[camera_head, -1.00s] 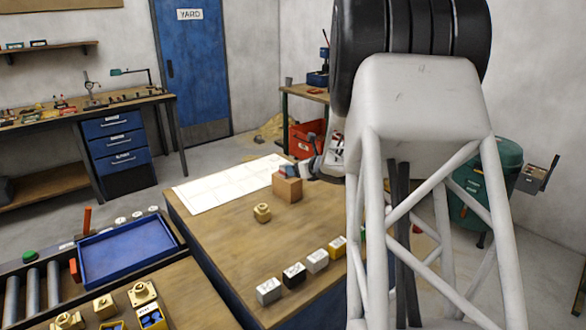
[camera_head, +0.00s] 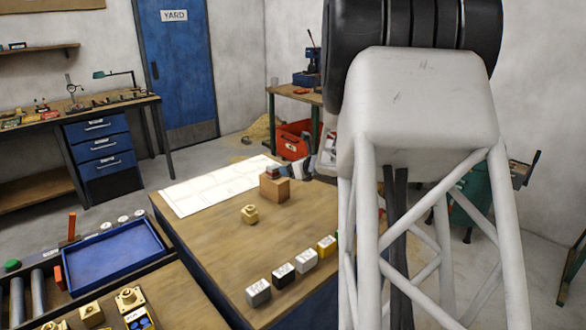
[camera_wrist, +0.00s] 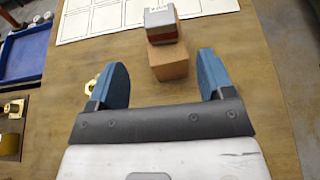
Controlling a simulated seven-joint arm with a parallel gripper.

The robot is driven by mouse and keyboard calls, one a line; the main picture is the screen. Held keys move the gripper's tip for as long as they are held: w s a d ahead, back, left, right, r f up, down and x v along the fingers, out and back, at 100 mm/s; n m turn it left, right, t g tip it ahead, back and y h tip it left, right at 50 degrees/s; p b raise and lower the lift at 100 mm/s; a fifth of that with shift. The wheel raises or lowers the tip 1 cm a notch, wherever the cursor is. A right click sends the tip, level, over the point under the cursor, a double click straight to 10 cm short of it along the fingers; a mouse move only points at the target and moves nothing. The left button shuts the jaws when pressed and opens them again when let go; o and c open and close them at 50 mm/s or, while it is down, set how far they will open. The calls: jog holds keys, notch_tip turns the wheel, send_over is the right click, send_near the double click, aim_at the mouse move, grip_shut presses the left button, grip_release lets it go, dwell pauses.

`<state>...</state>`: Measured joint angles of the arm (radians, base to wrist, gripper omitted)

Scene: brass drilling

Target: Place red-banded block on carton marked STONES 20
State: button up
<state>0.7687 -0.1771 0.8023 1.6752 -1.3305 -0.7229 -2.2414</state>
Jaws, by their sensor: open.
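The red-banded block (camera_head: 273,171) rests on top of a brown carton (camera_head: 274,187) on the wooden table. In the wrist view the block (camera_wrist: 160,22) is grey with a red band and sits on the carton (camera_wrist: 168,62), apart from my fingers. No STONES 20 marking can be read on the carton from here. My gripper (camera_wrist: 160,72) is open, with its two blue fingers spread and nothing between them, short of the carton. In the head view my arm hides most of the gripper.
A brass part (camera_head: 249,214) stands on the table left of the carton. Several small marked cubes, including a grey one (camera_head: 258,293) and a black one (camera_head: 283,275), line the near edge. A white gridded sheet (camera_head: 215,187) lies behind. A blue tray (camera_head: 115,255) is at left.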

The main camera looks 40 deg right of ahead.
jog(key=s+a+r+m+g+h, duration=0.25)
jog(key=a+r+m, duration=0.35)
jog(key=a+m, duration=0.35)
jog(key=s+a+r+m+g+h, duration=0.1)
jog(key=s+a+r+m+h, duration=0.15)
jog(key=a+r+m, duration=0.55)
jog(key=s+a+f+m+g+y, duration=0.1)
jog(key=s+a+m+g, duration=0.1)
jog(key=s+a+m, duration=0.4)
jog(key=s+a+f+m+g+y, duration=0.2)
jog(key=s+a+m, duration=0.4)
jog(key=s+a, duration=0.7)
jog(key=s+a+f+m+g+y, duration=0.2)
jog(key=s+a+m, duration=0.4)
jog(key=s+a, duration=0.4)
jog(key=shift+s+f+m+g, duration=0.25)
jog(key=shift+s+m+g, duration=0.1)
jog(key=shift+s+g, duration=0.4)
